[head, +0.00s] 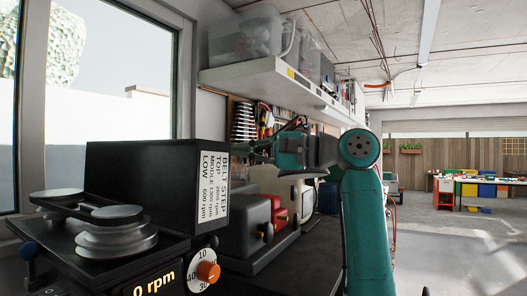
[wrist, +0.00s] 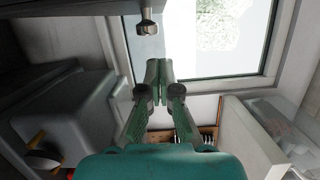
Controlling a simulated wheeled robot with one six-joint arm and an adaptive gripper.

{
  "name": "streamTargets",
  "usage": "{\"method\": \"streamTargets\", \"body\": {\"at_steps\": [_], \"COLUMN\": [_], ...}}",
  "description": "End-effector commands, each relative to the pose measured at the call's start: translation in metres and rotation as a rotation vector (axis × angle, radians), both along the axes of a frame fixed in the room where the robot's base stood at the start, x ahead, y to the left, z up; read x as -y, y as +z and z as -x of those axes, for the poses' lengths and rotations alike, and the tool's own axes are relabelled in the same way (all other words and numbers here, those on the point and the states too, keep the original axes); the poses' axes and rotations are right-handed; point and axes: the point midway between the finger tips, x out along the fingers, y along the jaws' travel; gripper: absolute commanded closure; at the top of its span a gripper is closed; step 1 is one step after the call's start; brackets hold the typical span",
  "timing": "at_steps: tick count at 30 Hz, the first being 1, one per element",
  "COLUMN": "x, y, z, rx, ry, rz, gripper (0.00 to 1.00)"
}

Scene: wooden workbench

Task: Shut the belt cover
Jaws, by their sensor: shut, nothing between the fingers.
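The belt cover (head: 140,185) is a black box-shaped lid with a white speed label on its right side. In the head view it stands raised, and the stepped silver pulleys (head: 115,235) are exposed in front of it. My gripper (head: 243,149) is just right of the cover's upper right edge, partly hard to make out. In the wrist view my gripper (wrist: 158,72) has its fingers together and empty.
A speed dial with an orange knob (head: 207,271) and an rpm display (head: 155,284) sit on the machine's front. Grey (head: 244,222) and red machines stand on the bench to the right. A loaded shelf (head: 285,82) hangs above. A window (head: 120,75) is behind.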

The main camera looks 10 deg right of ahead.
Motion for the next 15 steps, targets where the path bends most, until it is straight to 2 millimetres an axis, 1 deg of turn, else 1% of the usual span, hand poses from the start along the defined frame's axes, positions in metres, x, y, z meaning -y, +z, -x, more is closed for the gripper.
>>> {"method": "streamTargets", "body": {"at_steps": [1,3,9,15], "x": [-0.010,-0.022,-0.037,-0.043], "y": [0.000,0.000,0.002,0.003], "z": [-0.004,-0.008,0.013,0.022], "rx": [0.000,0.000,0.001,0.000], "ry": [0.004,0.003,0.001,0.000], "rz": [0.000,0.001,0.000,0.000], "gripper": [1.00,1.00,1.00,1.00]}}
